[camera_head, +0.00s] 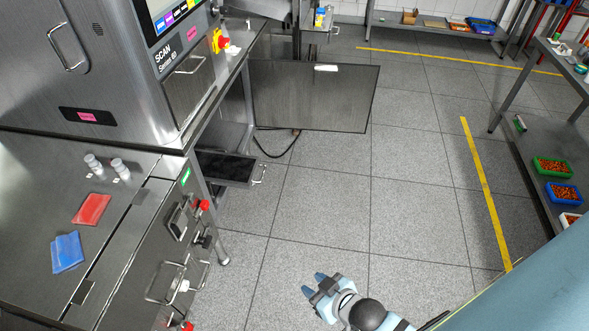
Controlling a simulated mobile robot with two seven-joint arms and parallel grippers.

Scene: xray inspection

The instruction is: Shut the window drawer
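A drawer with a dark, flat surface (224,168) sticks out to the right from under the steel machine (120,75). Its metal handle (260,174) is on the right end. I cannot tell for certain that it is the window drawer; a glossy panel (187,90) with its own handle is also on the machine's side. My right gripper (314,284) is low in the bottom middle, over the floor and well apart from the drawer. Its blue fingertips are apart with nothing between them. My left gripper is not in view.
A large grey panel (312,98) stands out behind the drawer. The steel counter (30,190) at left holds a red packet (91,209), a blue packet (67,252) and small vials. A side cabinet has protruding handles (165,283). The middle floor (320,190) is clear.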

